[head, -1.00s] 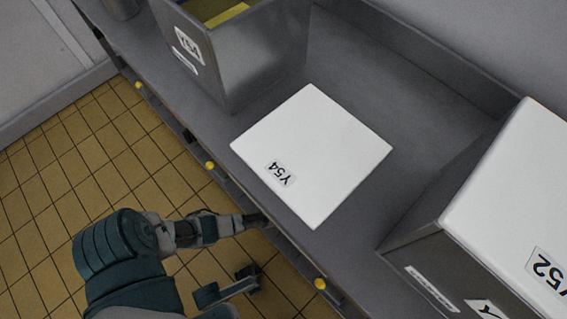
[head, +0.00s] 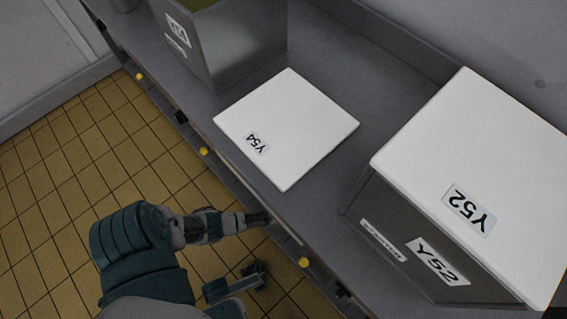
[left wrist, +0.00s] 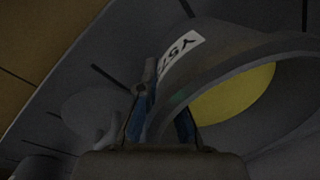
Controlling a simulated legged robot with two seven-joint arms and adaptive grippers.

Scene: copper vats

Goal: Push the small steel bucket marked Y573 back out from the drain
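The steel bucket marked Y573 (left wrist: 225,50) shows in the left wrist view, with a partly hidden label reading about "Y57" and yellow (left wrist: 235,95) inside. Its near rim runs down to my left gripper (left wrist: 163,122). The two fingers stand apart on either side of the rim's near end; I cannot tell if they touch it. A dark grey surface with narrow slots (left wrist: 110,75) lies to the left of the bucket; I cannot tell for sure that it is the drain. In the head view the bucket is not visible, and my left arm reaches to the counter's front edge. My right gripper is not identifiable.
A grey counter (head: 325,110) carries an open steel container (head: 235,55) marked Y54, a white lid (head: 287,125) marked Y54 and a white-lidded box (head: 475,165) marked Y52. Yellow knobs (head: 304,262) line its front edge. The yellow tiled floor (head: 60,220) at left looks clear.

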